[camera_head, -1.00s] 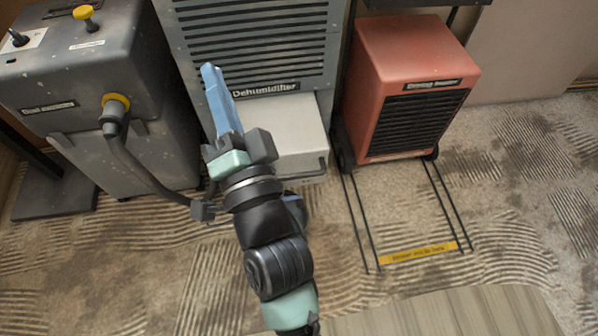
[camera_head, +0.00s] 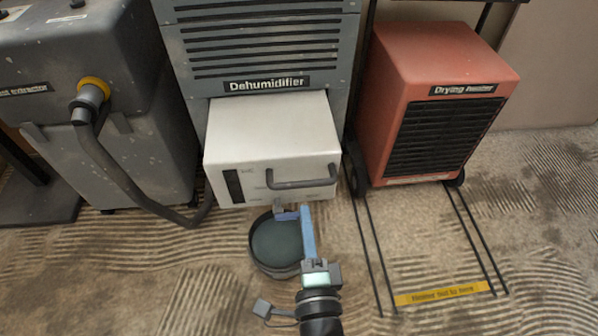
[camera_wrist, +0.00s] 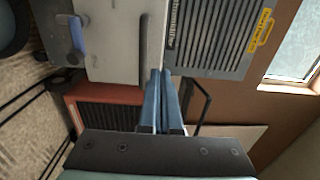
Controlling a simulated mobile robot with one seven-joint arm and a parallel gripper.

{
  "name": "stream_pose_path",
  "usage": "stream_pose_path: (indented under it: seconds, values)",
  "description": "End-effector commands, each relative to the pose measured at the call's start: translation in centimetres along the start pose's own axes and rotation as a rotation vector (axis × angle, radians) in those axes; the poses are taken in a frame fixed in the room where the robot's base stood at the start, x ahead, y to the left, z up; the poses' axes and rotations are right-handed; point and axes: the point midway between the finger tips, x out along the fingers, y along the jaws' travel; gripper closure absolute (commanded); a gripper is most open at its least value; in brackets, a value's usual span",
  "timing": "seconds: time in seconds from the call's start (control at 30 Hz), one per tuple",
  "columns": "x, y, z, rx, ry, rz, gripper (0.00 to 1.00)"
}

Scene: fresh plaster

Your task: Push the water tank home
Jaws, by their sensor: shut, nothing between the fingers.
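The water tank (camera_head: 270,140) is a white box with a dark bar handle (camera_head: 300,182). It sticks out from the lower front of the grey dehumidifier (camera_head: 262,45). A small tap with a blue lever (camera_head: 286,216) sits at the tank's lower front. In the wrist view, the shut fingers (camera_wrist: 160,72) overlap the lower end of the handle (camera_wrist: 145,35) beside the white tank (camera_wrist: 108,45).
A dark round bucket (camera_head: 277,244) stands on the floor under the tank's front. A grey extractor (camera_head: 95,130) with a hose stands at left. A red drying heater (camera_head: 430,60) stands at right, with thin rails and a yellow label strip (camera_head: 440,294) on the floor before it.

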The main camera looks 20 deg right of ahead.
Motion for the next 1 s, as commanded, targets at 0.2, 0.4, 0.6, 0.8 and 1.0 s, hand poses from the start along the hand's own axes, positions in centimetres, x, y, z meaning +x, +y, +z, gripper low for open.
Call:
stream_pose_path:
  seconds: [0.2,0.4,0.6,0.8,1.0]
  values:
    - [4.0,0.0,0.0,0.0,0.001,-0.002,1.0]
    - [7.4,-0.1,-0.1,-0.002,0.001,-0.003,1.0]
    - [10.0,0.0,0.0,-0.003,-0.001,0.0,1.0]
    - [11.1,0.0,0.0,-0.002,-0.001,0.001,1.0]
    - [11.2,0.0,0.1,-0.003,-0.001,0.001,1.0]
